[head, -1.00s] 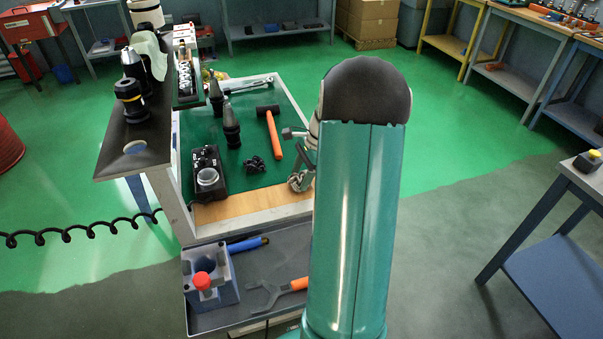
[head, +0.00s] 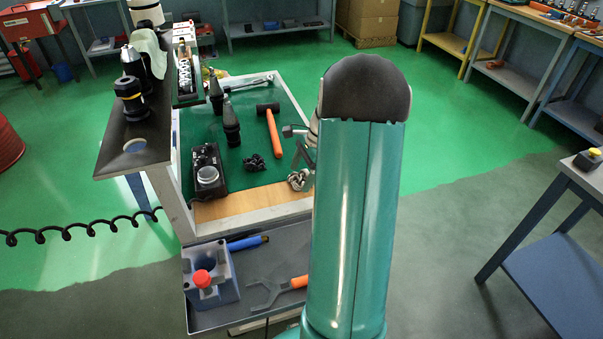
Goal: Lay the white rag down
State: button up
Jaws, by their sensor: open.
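Whether a finger still touches the rag is too small to tell. A second pale cloth (head: 151,50) hangs over a tool holder on the dark side shelf at the far left.
The cart's green mat (head: 255,150) holds an orange-handled hammer (head: 272,130), a black box (head: 208,172), black tool holders (head: 231,122) and a small black heap (head: 255,164).

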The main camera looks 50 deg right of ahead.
jog(key=v, duration=1.3)
jog(key=shift+r, duration=0.2)
jog(key=a+r+n+h, duration=0.1)
jog(key=a+r+n, duration=0.35)
jog(key=a, duration=0.65)
jog(key=a+r+n+h, duration=0.25)
jog(key=a+n, duration=0.35)
jog(key=a, duration=0.6)
jog(key=s+a+n+t, duration=0.1)
jog(key=s+a+n, duration=0.4)
jog(key=a, duration=0.3)
jog(key=s+a+n+t, duration=0.2)
jog(key=s+a+n, duration=0.3)
jog(key=a+n, duration=0.2)
jog(key=shift+a+f+n+t, duration=0.3)
jog(key=shift+a+f+n, duration=0.1)
jog(key=shift+a, duration=0.45)
jog(key=shift+s+h, duration=0.1)
jog(key=shift+h, duration=0.15)
